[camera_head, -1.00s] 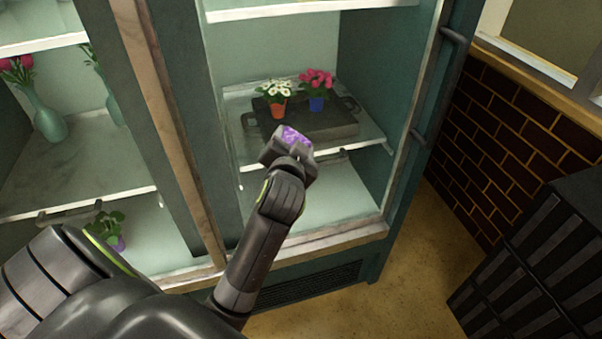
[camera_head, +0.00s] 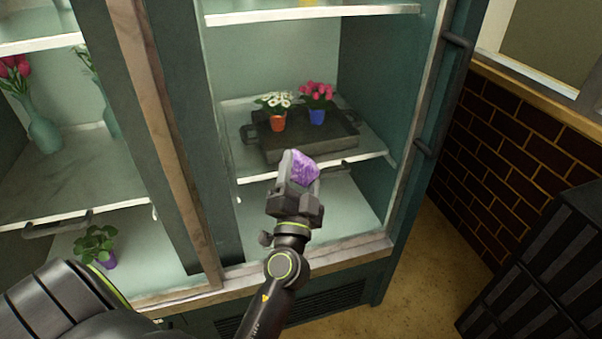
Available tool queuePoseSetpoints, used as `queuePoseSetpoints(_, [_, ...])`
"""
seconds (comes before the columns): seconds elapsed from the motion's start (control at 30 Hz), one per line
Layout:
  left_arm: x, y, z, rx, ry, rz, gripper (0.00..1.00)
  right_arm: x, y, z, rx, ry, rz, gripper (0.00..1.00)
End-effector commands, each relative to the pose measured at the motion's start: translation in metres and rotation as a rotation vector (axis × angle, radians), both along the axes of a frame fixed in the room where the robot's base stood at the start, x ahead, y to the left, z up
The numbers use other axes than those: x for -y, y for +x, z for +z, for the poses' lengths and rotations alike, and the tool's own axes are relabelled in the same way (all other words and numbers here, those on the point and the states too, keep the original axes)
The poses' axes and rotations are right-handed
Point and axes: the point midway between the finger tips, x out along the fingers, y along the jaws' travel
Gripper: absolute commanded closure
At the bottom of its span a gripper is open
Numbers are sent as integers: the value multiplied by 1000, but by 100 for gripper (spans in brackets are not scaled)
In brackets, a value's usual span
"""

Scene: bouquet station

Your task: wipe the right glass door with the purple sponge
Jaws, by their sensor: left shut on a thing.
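My left gripper (camera_head: 297,186) is shut on the purple sponge (camera_head: 304,172), which shows at the tip of its jaws. The right glass door (camera_head: 290,60) is the clear pane in the right half of the green cabinet, with a dark vertical handle (camera_head: 443,95) on its right edge. I cannot tell whether the sponge touches the glass. My right gripper is not in view.
Behind the glass, a dark tray (camera_head: 300,140) holds an orange pot (camera_head: 277,121) and a blue pot (camera_head: 317,116) with flowers. The left half holds vases and a potted plant (camera_head: 98,246). A dark crate-like block (camera_head: 545,270) stands at the lower right by the brick wall.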

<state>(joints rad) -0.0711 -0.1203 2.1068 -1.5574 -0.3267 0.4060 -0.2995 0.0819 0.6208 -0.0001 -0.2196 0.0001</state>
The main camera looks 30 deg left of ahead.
Motion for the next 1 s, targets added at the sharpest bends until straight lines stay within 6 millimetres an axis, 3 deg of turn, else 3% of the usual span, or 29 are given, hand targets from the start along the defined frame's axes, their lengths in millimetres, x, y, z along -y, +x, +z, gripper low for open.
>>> queuePoseSetpoints(0.5, [-37, 32, 2, -2, 2, 0, 57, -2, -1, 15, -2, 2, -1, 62])
queuePoseSetpoints(1.0, [-42, 35, 2, -1, -1, 1, 57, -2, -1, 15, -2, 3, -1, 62])
